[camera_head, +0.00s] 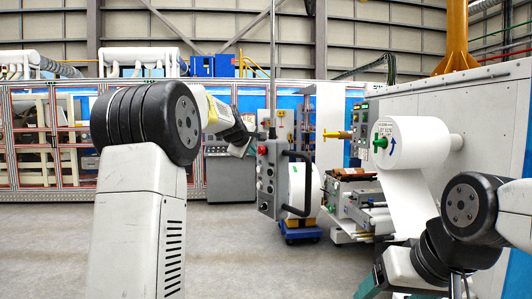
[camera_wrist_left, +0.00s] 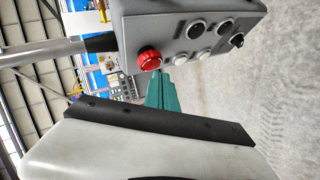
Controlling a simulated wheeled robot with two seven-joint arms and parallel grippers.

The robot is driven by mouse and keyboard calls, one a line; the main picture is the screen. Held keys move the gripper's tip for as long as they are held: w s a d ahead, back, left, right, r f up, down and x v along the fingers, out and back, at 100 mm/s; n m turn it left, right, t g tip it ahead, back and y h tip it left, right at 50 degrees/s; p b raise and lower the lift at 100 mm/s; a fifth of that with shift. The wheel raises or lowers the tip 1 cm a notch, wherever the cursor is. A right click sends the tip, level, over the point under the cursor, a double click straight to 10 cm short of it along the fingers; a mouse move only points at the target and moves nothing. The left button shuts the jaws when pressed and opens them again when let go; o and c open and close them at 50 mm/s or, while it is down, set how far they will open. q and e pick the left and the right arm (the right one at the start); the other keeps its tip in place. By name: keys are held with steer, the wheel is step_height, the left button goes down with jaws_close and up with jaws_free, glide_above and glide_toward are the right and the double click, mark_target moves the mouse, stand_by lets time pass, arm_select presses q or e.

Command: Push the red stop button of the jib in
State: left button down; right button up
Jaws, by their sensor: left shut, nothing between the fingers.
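The grey control pendant (camera_head: 268,180) of the jib hangs in the middle of the head view, with a dark handle on its right side. Its red stop button (camera_head: 262,150) is near the top of the front face. In the left wrist view the red button (camera_wrist_left: 149,59) stands out beside several white and black buttons. My left gripper (camera_head: 246,147) is shut and empty, just left of the pendant's top. Its teal fingers (camera_wrist_left: 162,90) end close to the red button; I cannot tell whether they touch it. My right gripper (camera_head: 368,285) shows only partly at the bottom edge.
A machine with a white paper roll (camera_head: 415,140) stands at the right, near my right arm. A blue wheeled dolly (camera_head: 300,230) and a roller unit (camera_head: 358,205) stand behind the pendant. Grey floor (camera_head: 235,250) is clear between my left arm and the dolly.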

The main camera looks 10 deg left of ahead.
arm_select(q)
steer(key=shift+s+a, duration=0.4)
steer(key=s+a, duration=0.3)
steer(key=shift+s+a, duration=0.25)
steer(key=shift+a, duration=0.05)
stand_by(0.4)
steer(key=s+d+f+m+g, duration=0.2)
steer(key=s+f, duration=0.4)
steer(key=s, duration=0.8)
steer(key=s+d+f+m+g, duration=0.2)
steer(key=s+d+f+m, duration=0.2)
steer(key=s, duration=1)
steer(key=s+d+f+m+g, duration=0.2)
steer(key=s+f+m, duration=0.5)
steer(key=s, duration=0.7)
step_height(320, 180, down, 2)
steer(key=shift+d+f+m+g+h, duration=0.1)
steer(key=shift+d+m+g+h, duration=0.3)
steer(key=shift+d, duration=0.05)
